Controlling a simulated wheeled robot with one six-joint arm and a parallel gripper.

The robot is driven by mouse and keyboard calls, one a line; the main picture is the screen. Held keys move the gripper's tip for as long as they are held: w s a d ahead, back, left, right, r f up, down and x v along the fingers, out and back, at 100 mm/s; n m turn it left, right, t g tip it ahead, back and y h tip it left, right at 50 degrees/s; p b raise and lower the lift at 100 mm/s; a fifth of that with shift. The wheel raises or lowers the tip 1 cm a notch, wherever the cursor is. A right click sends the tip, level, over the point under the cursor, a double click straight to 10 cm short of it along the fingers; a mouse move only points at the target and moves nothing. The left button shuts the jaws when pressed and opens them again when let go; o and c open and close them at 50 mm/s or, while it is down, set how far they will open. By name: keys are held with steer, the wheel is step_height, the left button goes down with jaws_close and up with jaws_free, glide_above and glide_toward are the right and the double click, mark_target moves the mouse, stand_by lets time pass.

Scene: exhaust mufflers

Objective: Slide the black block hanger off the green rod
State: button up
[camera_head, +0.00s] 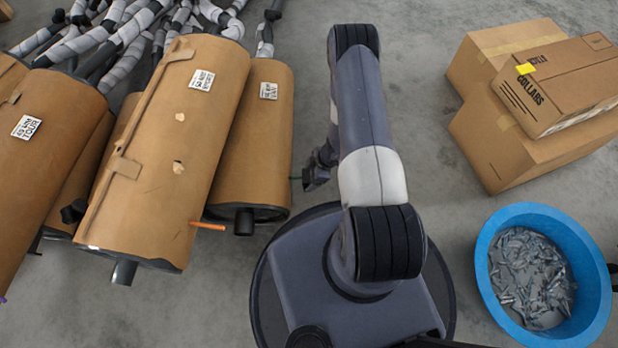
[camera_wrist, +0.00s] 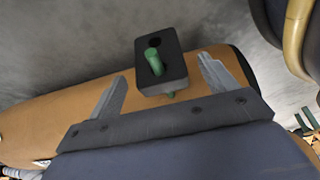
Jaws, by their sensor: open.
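The black block hanger (camera_wrist: 174,76) hangs on the green rod (camera_wrist: 153,62) in the wrist view. The rod's rounded green end pokes out through one hole in the block, and a second hole beside it is empty. A bit of green shows below the block too. My gripper (camera_wrist: 163,88) is open, with one finger on each side of the block and a gap to both. In the head view, my gripper (camera_head: 313,178) is beside the right-hand brown muffler (camera_head: 254,135), and a small bit of the green rod (camera_head: 295,178) shows there; the block cannot be made out.
More brown-wrapped mufflers (camera_head: 165,150) lie to the left, one with an orange rod (camera_head: 208,226) sticking out. Wrapped pipes (camera_head: 125,40) are behind. Cardboard boxes (camera_head: 520,150) and a blue tub (camera_head: 490,240) of metal parts stand at right. Grey floor between is clear.

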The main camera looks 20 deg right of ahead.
steer(key=shift+b+x, duration=0.5)
steer(key=shift+x, duration=1.6)
steer(key=c, duration=1.1)
steer(key=shift+r, duration=0.15)
steer(key=shift+d, duration=0.1)
steer(key=shift+s+d+b, duration=0.2)
steer(key=shift+s+d, duration=0.3)
steer(key=shift+d, duration=0.9)
steer(key=shift+s+d+b, duration=0.15)
steer(key=shift+s+d, duration=0.3)
steer(key=shift+d, duration=0.9)
steer(key=shift+s+d+b, duration=0.2)
steer(key=shift+s+d, duration=0.3)
steer(key=shift+d, duration=0.9)
